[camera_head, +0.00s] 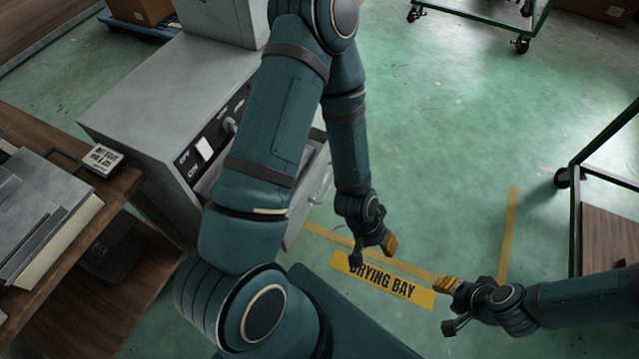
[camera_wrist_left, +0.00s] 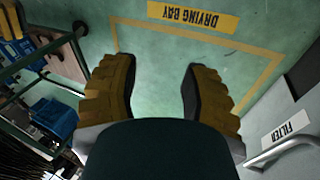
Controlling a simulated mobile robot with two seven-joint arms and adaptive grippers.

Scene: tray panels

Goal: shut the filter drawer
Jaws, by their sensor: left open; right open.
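The filter drawer (camera_wrist_left: 297,108) shows at the lower right of the left wrist view, with a white FILTER label (camera_wrist_left: 287,130) and a pale bar handle (camera_wrist_left: 283,152). In the head view, the grey cabinet (camera_head: 150,110) is at left centre. My left arm hides much of its front, and how far the drawer stands out is hard to tell. My left gripper (camera_head: 373,251) is open and empty, over the floor to the right of the cabinet and apart from the drawer. My right gripper (camera_head: 449,305) is open and empty, farther right.
A yellow DRYING BAY floor label (camera_head: 395,288) and yellow tape lie below the grippers. A wooden bench with a grey box (camera_head: 45,220) stands at left. Green-framed carts stand at right (camera_head: 600,150) and at the top (camera_head: 480,18). The floor between is clear.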

